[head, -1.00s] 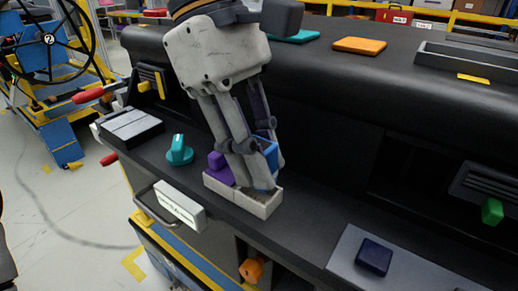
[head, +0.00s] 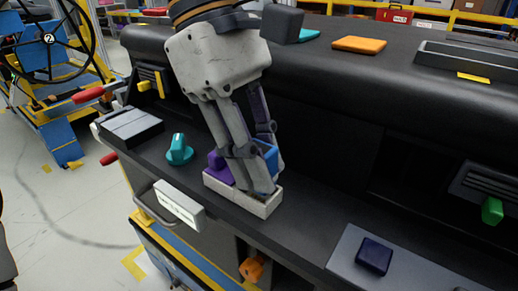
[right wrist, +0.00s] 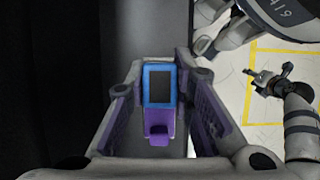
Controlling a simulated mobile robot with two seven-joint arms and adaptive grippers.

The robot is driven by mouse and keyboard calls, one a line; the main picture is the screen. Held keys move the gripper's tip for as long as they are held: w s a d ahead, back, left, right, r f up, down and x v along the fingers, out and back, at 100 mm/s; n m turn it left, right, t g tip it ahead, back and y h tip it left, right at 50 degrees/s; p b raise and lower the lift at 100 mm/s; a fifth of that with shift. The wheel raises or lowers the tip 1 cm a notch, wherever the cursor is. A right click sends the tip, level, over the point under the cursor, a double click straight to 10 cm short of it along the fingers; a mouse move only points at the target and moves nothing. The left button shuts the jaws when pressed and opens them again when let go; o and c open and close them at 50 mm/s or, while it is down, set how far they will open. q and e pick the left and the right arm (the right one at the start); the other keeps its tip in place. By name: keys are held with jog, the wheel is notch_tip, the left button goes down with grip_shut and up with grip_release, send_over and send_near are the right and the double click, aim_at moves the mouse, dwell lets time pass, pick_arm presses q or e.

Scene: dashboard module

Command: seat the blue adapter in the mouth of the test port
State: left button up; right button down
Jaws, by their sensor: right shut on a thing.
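The blue adapter (head: 271,157) is between the fingers of my right gripper (head: 262,186), at the right-hand part of a low white tray (head: 257,207) on the dashboard ledge. The fingers are shut on it and hide much of it; I cannot tell whether it touches the tray floor. In the right wrist view, the adapter (right wrist: 160,70) shows a blue rim around a dark face, between the two fingers of the gripper (right wrist: 158,92). What may be my left gripper (right wrist: 265,84) is small in that view; its jaws are unclear. I cannot pick out the test port with certainty.
A purple block (head: 218,166) sits in the tray beside the adapter. A teal knob (head: 179,150) stands left of it. A white-fronted handle (head: 180,205) juts out in front. A dark blue block (head: 374,257) lies on a grey plate to the right. The ledge between is clear.

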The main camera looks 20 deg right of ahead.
jog(key=shift+f, duration=0.65)
jog(key=c, duration=1.3)
grip_release()
jog(key=v, duration=0.7)
jog(key=shift+w+a+r, duration=0.1)
jog(key=shift+r, duration=0.15)
